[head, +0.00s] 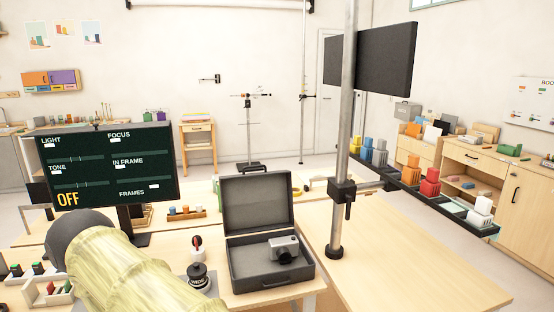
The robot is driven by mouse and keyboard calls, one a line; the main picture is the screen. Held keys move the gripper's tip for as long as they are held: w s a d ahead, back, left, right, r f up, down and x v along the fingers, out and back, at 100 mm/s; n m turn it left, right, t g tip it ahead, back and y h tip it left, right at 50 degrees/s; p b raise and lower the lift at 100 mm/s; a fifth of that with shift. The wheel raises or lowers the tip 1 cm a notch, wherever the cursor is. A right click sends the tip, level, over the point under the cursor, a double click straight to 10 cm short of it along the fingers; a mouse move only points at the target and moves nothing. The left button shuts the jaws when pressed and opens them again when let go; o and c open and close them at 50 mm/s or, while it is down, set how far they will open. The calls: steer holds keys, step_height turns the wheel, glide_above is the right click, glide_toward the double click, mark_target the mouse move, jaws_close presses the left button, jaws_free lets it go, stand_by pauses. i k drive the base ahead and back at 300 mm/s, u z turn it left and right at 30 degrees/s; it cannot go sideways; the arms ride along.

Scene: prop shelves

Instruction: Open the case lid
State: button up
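A small grey camera (284,249) lies in the right part of the case. My arm, in a pale yellow cover, fills the lower left. My gripper is not seen in this view, and I cannot tell where it is relative to the lid.
A metal pole (345,130) with a clamp stands just right of the case. A black joystick-like device (197,277) stands left of it. A dark screen (107,165) reading OFF rises behind my arm. The table right of the pole (420,260) is clear.

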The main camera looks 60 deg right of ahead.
mark_target(255, 202)
steer(key=z, duration=0.9)
steer(key=i, duration=1.2)
steer(key=z, duration=0.95)
